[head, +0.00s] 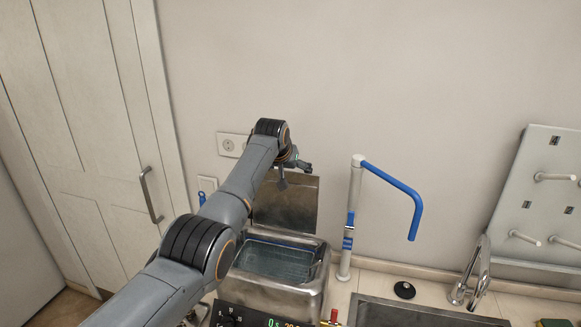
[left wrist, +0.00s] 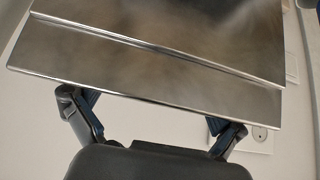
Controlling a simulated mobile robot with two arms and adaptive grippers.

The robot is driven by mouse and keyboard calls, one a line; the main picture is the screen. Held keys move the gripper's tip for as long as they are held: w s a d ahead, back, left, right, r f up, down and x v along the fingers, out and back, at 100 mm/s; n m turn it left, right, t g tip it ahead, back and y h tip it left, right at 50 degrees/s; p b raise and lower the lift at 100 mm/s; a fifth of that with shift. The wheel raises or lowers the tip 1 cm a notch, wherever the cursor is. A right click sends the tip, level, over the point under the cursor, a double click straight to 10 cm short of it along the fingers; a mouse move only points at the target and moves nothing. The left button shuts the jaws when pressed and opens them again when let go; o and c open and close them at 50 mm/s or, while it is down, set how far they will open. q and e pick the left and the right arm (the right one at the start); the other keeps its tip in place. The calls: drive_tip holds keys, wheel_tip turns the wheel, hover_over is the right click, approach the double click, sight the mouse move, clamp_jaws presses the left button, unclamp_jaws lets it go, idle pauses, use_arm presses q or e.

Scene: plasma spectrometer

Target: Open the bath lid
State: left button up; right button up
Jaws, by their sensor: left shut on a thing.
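The bath (head: 318,272) is a steel box with an open top, and water shows inside it. Its lid (head: 290,207) is a metal plate standing roughly upright at the back of the bath. In the left wrist view the lid (left wrist: 170,62) fills the upper part as a shiny plate with a folded edge. My left gripper (head: 290,168) is at the lid's upper edge, shut on the lid. In the left wrist view its fingers (left wrist: 158,117) reach up to the lid's edge, with the tips partly hidden behind it. My right gripper is not in view.
A white post with a blue bent arm (head: 395,185) stands right of the bath. A sink (head: 400,312) with a tap (head: 470,280) is farther right. A control panel (head: 255,319) is at the bath's front. The wall with a socket (head: 230,145) is close behind.

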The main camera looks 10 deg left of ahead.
use_arm(q)
drive_tip(key=shift+w+f, duration=0.1)
drive_tip(key=shift+f, duration=0.25)
drive_tip(key=o, duration=1.3)
drive_tip(key=shift+o, duration=0.2)
drive_tip(key=shift+r, duration=0.2)
drive_tip(key=v, duration=1.2)
